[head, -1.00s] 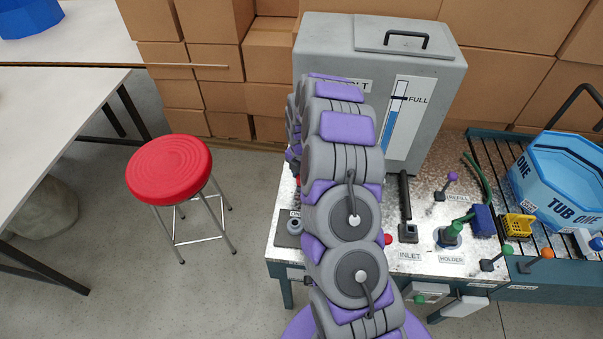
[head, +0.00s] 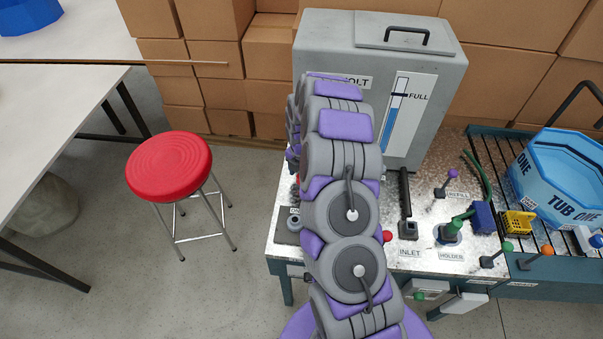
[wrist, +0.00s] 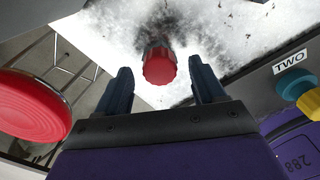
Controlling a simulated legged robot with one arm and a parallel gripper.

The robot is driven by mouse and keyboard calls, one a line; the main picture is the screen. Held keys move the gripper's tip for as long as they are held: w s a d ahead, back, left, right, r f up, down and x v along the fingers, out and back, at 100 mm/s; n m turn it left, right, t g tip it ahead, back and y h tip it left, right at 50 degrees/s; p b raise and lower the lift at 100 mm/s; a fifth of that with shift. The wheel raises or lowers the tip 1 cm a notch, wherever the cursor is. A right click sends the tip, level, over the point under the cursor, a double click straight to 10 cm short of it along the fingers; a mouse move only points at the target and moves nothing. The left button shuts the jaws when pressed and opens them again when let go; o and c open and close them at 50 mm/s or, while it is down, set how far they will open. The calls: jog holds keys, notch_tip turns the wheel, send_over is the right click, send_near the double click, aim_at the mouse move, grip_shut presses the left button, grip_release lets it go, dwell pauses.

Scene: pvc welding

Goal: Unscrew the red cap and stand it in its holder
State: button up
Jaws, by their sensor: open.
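The red cap (wrist: 159,66) is a ribbed round cap in the wrist view. It sits on a black-smudged white metal surface, ahead of my gripper. My gripper (wrist: 162,80) is open, with one dark finger on each side of the cap's line and nothing between them that I can see touching. In the head view my arm hides the gripper and most of that area. A holder (head: 450,233) labelled HOLDER stands on the bench at right, with a green nozzle-like piece in it. Whether this is the cap's own holder I cannot tell.
A grey tank (head: 440,90) with a level gauge stands behind my arm. The INLET fitting (head: 407,228), small levers and a yellow basket (head: 517,223) crowd the bench. A blue tub (head: 560,180) is at right. A red stool (head: 169,165) stands on open floor at left.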

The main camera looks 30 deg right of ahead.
notch_tip(320, 180, up, 17)
jog(key=p, duration=0.2)
jog(key=shift+r+p, duration=0.15)
jog(key=shift+p, duration=0.25)
dwell(0.6)
